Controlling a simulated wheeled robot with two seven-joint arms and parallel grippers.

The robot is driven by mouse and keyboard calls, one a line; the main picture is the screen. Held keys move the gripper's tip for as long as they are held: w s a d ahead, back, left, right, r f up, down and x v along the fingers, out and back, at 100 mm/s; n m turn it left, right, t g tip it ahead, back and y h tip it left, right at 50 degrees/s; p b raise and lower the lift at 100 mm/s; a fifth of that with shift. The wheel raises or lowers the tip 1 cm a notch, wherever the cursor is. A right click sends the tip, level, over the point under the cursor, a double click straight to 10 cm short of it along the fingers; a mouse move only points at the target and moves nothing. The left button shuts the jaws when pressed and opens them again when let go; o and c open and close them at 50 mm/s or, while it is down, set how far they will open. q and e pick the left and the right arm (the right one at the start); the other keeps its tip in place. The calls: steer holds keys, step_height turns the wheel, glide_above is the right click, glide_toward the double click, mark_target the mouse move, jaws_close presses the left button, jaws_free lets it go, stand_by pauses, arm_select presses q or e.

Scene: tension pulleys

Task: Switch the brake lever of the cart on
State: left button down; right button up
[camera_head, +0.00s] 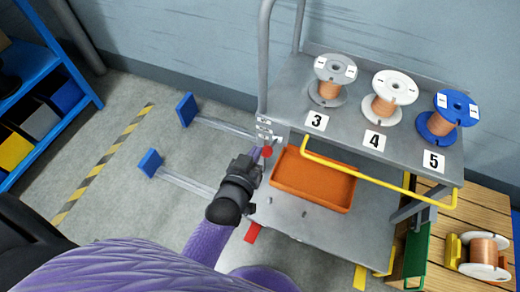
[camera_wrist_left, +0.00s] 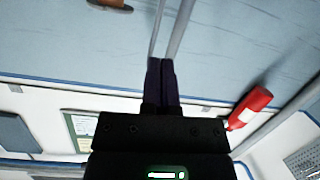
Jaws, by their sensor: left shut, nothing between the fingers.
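The grey cart (camera_head: 300,222) stands at the middle right in the head view. A red knob (camera_head: 267,152), which looks like the end of the brake lever, is at its left post, below a small labelled plate (camera_head: 264,130). My left gripper (camera_head: 259,153) is right beside the knob, with its fingers pointing up toward the post. The fingers (camera_wrist_left: 161,77) are shut with nothing between them in the left wrist view. I cannot tell whether they touch the knob. Most of the lever is hidden. My right gripper is not in view.
The cart's top shelf holds numbered spools, including a blue one (camera_head: 447,114). An orange tray (camera_head: 313,179) sits lower. A wooden pallet (camera_head: 460,207) is at the right, a blue rack (camera_head: 40,86) at the left. Floor between rack and cart is mostly clear.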

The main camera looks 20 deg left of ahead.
mark_target(265, 150)
arm_select(q)
steer(key=b+x, duration=0.1)
steer(key=x, duration=0.1)
steer(key=b+x, duration=0.1)
steer(key=x, duration=0.2)
steer(key=b+x, duration=0.2)
steer(key=x, duration=0.1)
steer(key=shift+s+f, duration=0.15)
steer(key=shift+f, duration=0.2)
steer(key=f+b, duration=0.1)
steer(key=s+f+b, duration=0.1)
steer(key=shift+d+f, duration=0.2)
steer(key=shift+f, duration=0.05)
steer(key=shift+s+f, duration=0.15)
